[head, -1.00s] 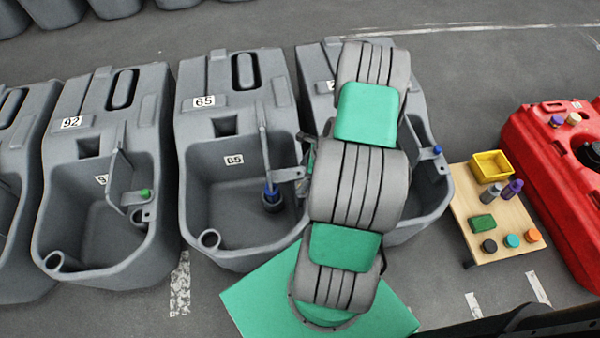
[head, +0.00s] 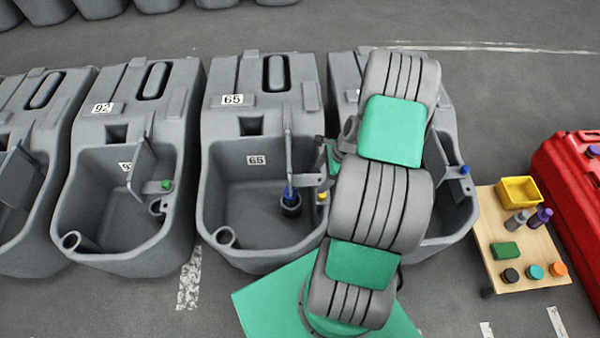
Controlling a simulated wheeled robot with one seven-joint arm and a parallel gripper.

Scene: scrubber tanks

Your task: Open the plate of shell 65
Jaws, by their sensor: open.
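Shell 65 (head: 232,118) is a grey tank shell in the middle of the head view, with one 65 label on its top and one inside its open basin. Its thin grey plate (head: 289,150) stands upright, seen nearly edge-on, at the right side of the basin. A blue-topped dark cylinder (head: 290,203) is at the plate's lower end. A bracket with a small yellow part (head: 322,197) is on the right rim. My gripper (head: 331,157) is just right of the plate, beside the rim, open and partly hidden by my arm. Contact with the shell cannot be told.
Shell 92 (head: 103,125) stands close on the left, with its own raised plate and green knob. Another grey shell (head: 455,205) is partly behind my arm. A wooden stand (head: 487,240) with a yellow bin and small parts, and a red tank (head: 575,190), are at the right.

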